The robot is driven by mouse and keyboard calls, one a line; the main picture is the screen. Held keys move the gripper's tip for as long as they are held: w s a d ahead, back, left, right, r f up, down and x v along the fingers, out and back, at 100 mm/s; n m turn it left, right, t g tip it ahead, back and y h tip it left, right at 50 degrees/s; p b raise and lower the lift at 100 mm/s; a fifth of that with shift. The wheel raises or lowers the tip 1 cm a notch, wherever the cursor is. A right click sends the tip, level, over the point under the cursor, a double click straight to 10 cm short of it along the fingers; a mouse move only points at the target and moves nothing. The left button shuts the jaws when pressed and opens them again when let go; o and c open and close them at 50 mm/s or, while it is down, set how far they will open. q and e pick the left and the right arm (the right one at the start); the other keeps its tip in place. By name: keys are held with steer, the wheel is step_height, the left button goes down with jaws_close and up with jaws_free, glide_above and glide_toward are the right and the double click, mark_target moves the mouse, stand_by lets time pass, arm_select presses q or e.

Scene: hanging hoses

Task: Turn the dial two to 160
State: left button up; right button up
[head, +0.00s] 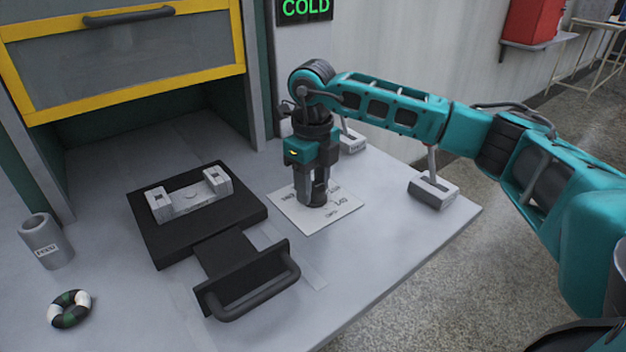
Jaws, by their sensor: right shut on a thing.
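The dial (318,197) is a dark round knob standing on a white plate (290,212) with printed numbers around it. The numbers are small and partly covered, so I cannot read the setting. My right gripper (316,188) points straight down over the plate and is shut on the dial's knob. Its fingers and wrist hide much of the knob. My left gripper is not in view.
Left of the plate lies a black tray (143,222) with a grey fixture (190,200) and a handle (255,290). A grey cup (45,245) and striped ring (70,310) are far left. Lever switches (433,190) (352,142) stand right and behind. A "COLD" sign (305,8) hangs above.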

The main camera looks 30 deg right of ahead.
steer(key=n, duration=0.4)
steer(key=shift+a+n, duration=0.1)
steer(key=shift+n, duration=0.3)
steer(key=n, duration=0.4)
steer(key=shift+s+n, duration=0.1)
steer(key=shift+n, duration=0.2)
steer(key=o, duration=1.1)
steer(key=shift+c, duration=0.2)
step_height(320, 180, up, 13)
steer(key=p, duration=0.1)
steer(key=shift+p, duration=0.4)
steer(key=shift+s, duration=0.1)
